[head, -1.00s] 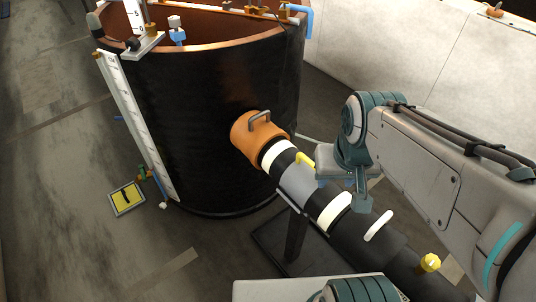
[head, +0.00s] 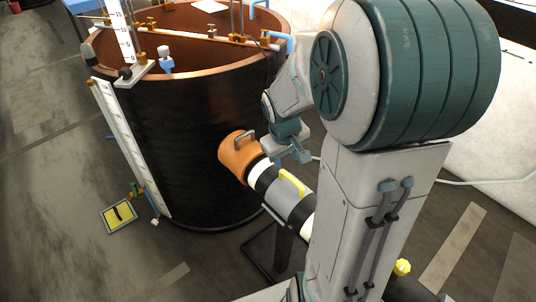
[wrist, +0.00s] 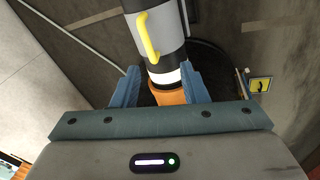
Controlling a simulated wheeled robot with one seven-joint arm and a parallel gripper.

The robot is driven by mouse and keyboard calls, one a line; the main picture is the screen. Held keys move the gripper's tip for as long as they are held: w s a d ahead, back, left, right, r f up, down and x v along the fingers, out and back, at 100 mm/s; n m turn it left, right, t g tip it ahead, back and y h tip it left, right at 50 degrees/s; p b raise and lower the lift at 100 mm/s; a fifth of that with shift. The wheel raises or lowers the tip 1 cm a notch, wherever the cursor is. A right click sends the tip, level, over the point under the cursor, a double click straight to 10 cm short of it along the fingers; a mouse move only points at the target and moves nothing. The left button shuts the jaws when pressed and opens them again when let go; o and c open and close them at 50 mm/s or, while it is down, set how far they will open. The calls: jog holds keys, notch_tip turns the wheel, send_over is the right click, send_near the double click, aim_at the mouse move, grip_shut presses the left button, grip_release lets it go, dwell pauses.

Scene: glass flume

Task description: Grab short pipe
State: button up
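The short pipe (head: 279,196) is a grey section with a yellow handle (head: 291,181). It lies in line between black and white bands, running from an orange collar (head: 240,157) on the black tank down to the right. My gripper (head: 297,153) is above and right of the pipe, near the collar. In the wrist view, the open blue fingers of my gripper (wrist: 160,70) appear on either side of the white band and orange collar, empty. The grey pipe (wrist: 168,25) and handle (wrist: 147,36) lie beyond the fingertips. My arm hides the pipe's lower end in the head view.
The large black tank (head: 180,130) with a copper rim stands behind, with gauges and fittings on top. A yellow-and-black plate (head: 118,215) lies on the floor at left. A yellow knob (head: 402,267) shows beyond my arm. The floor at left is mostly open.

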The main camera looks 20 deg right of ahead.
jog(key=n+p, duration=0.1)
jog(key=p, duration=0.2)
send_near(292, 177)
jog(key=shift+y, duration=0.4)
jog(key=f, duration=0.1)
jog(key=w+d+f, duration=0.1)
jog(key=f, duration=0.1)
jog(key=f+b, duration=0.1)
jog(key=f, duration=0.1)
jog(key=shift+w+d, duration=0.15)
jog(key=shift+w, duration=0.15)
jog(key=f, duration=0.4)
jog(key=shift+d+f+p, duration=0.2)
jog(key=shift+d+p, duration=0.05)
jog(key=shift+p, duration=0.05)
jog(key=shift+f, duration=0.5)
jog(key=shift+f+b, duration=0.25)
jog(key=shift+b, duration=0.05)
grip_shut()
jog(key=shift+d, duration=0.1)
dwell(0.5)
